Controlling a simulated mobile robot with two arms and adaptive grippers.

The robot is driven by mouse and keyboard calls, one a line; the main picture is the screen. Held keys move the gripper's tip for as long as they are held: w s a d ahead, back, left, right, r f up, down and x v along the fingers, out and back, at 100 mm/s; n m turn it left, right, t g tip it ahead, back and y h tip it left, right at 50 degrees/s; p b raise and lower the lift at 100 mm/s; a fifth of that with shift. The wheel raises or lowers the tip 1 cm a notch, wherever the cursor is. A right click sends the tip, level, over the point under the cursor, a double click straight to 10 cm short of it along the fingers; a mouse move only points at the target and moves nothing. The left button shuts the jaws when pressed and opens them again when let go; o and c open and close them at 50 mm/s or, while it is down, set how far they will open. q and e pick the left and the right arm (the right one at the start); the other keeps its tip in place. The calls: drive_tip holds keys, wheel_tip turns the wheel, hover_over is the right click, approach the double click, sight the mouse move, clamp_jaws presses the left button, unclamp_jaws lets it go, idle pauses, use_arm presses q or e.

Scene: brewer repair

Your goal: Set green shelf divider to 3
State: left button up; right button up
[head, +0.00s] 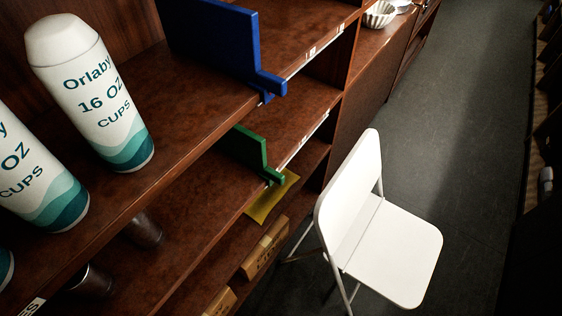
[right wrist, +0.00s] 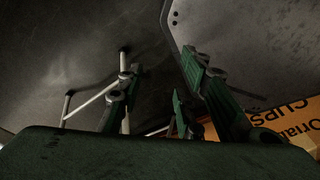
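The green shelf divider (head: 250,152) stands upright on the middle shelf in the head view. Its foot laps over the shelf's front edge, beside a strip of small white labels (head: 308,136); the numbers are too small to read. Neither gripper shows in the head view. My right gripper (right wrist: 165,92) shows in the right wrist view with its two fingers spread apart and nothing clearly held between them. A small dark green piece stands between the fingers; I cannot tell what it is. My left gripper is not in view.
A blue divider (head: 215,40) and white cup packs (head: 90,90) stand on the shelf above. A yellow sheet (head: 270,199) and brown boxes (head: 265,248) are below. A white chair (head: 385,245) stands right of the shelves. An orange box (right wrist: 290,125) is near my right gripper. The aisle beyond is clear.

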drive_tip(key=w+a+r+t+p, duration=0.1)
drive_tip(key=w+r+p, duration=0.1)
drive_tip(key=w+r, duration=0.55)
drive_tip(key=w+a+r+p, duration=0.15)
drive_tip(key=w+r, duration=0.35)
drive_tip(key=r, duration=0.5)
drive_tip(key=w+r+t+p, duration=0.1)
drive_tip(key=w+r+p, duration=0.15)
drive_tip(key=r, duration=1.25)
drive_tip(key=w+r+p, duration=0.1)
drive_tip(key=r+p, duration=0.2)
drive_tip(key=r, duration=1.2)
drive_tip(key=n+t+y+p, duration=0.1)
drive_tip(key=n+t+y, duration=0.1)
drive_tip(key=n+y, duration=0.55)
approach(278, 175)
drive_tip(key=shift+n, duration=0.45)
drive_tip(key=shift+x, duration=5.1)
